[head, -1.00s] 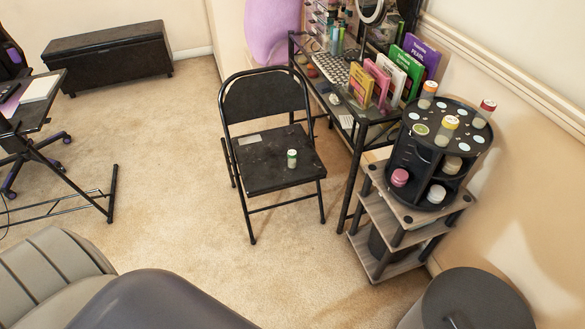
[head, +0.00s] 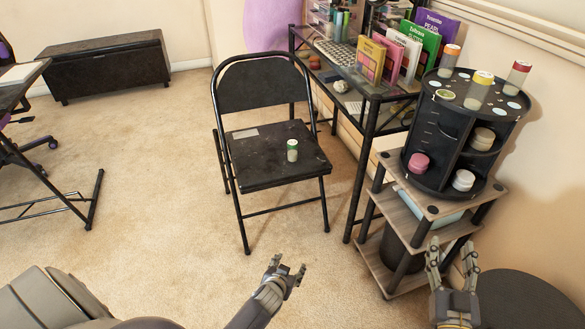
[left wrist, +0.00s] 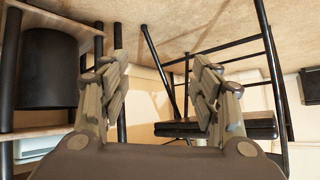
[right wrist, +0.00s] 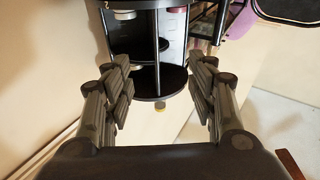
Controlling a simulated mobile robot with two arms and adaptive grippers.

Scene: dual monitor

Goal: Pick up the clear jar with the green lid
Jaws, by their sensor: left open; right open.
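A small jar (head: 292,150) with a green lid stands upright on the seat of a black folding chair (head: 262,178) in the head view. Its body looks pale, and its contents are too small to tell. My left gripper (head: 289,265) is open and empty, low in front of the chair and well apart from the jar. My right gripper (head: 451,250) is open and empty in front of the wooden shelf stand, far to the right of the jar.
A black round organizer (head: 432,140) with several jars stands on the wooden shelf stand (head: 412,195) at right. A black desk (head: 368,125) with books is behind the chair. The carpet (head: 150,200) left of the chair is clear.

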